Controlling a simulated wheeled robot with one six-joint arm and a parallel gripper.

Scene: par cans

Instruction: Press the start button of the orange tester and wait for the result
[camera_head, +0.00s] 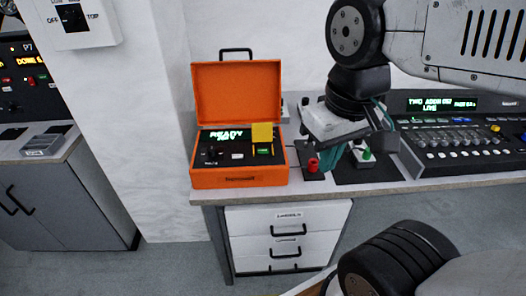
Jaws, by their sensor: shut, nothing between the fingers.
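The orange tester (239,178) stands on the bench with its lid open and upright. Its dark panel has a display (225,135) that reads READY on the top line; the line below is too small to read. A yellow part (262,134) stands up at the panel's right, with a small green-lit patch (264,151) below it. I cannot tell for sure which part is the start button. My gripper (332,160) is shut and empty, hanging to the right of the tester, apart from it and above the bench. My wrist hides some of the bench behind it.
A red-topped object (313,165) and a green-topped object (366,155) stand near my gripper. A lighting console (460,142) fills the bench's right side. White drawers (288,218) are below. At left are another cabinet (60,205) and a wall switch box (73,18).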

